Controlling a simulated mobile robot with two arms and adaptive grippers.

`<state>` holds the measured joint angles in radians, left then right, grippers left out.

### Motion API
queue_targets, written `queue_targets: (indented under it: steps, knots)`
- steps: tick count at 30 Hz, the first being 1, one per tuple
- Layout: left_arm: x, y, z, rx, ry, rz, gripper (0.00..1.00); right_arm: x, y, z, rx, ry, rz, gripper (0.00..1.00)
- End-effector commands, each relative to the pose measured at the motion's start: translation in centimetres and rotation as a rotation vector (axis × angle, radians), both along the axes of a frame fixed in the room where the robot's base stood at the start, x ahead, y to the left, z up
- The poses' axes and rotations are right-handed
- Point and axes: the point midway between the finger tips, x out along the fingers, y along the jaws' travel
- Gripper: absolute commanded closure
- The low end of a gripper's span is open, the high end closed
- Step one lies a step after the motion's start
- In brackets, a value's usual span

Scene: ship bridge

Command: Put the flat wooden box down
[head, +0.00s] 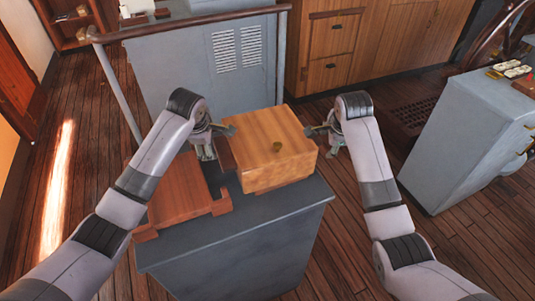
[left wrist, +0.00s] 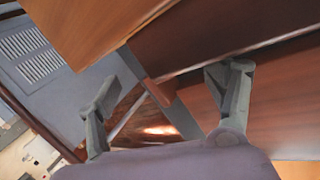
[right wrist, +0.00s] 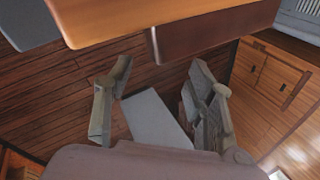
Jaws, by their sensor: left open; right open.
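My left gripper (head: 219,142) is open at the box's left side. My right gripper (head: 321,141) is open just off its right side. In the left wrist view the box (left wrist: 90,28) is beyond the open fingers (left wrist: 158,95). In the right wrist view the box edge (right wrist: 150,22) is above the open fingers (right wrist: 158,80), with nothing between them. The box's underside is hidden in the head view.
A reddish wooden stand or tray (head: 175,190) lies left of the box on the same top. A dark wooden piece (head: 225,153) is between left gripper and box. A grey cabinet with vents (head: 190,70) and handrail stands behind. Another grey console (head: 460,130) is at right.

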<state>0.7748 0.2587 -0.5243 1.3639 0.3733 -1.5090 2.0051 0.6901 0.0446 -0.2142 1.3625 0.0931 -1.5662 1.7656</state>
Motion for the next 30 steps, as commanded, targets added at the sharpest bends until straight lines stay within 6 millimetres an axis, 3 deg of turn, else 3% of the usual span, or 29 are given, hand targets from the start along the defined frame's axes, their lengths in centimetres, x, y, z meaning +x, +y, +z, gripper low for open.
queue_targets:
  steps: [10, 20, 26, 30]
  knots:
    - [-0.1, 0.2, -0.2, 0.004, 0.004, 0.003, 0.2, 0.0, -0.2, 0.0, -0.002, 0.001, -0.005, 0.28]
    - [-0.1, 0.3, -0.1, 0.004, 0.004, 0.003, 0.2, 0.0, -0.3, 0.0, -0.002, 0.0, -0.007, 0.28]
    - [-1.1, 0.2, 2.1, 0.002, 0.001, 0.002, 0.2, 0.0, -0.3, 0.0, -0.002, 0.0, -0.007, 0.28]
    - [-2.5, 0.2, 4.8, 0.002, -0.001, 0.002, 0.2, 0.0, -0.3, 0.0, -0.002, 0.0, -0.007, 0.28]
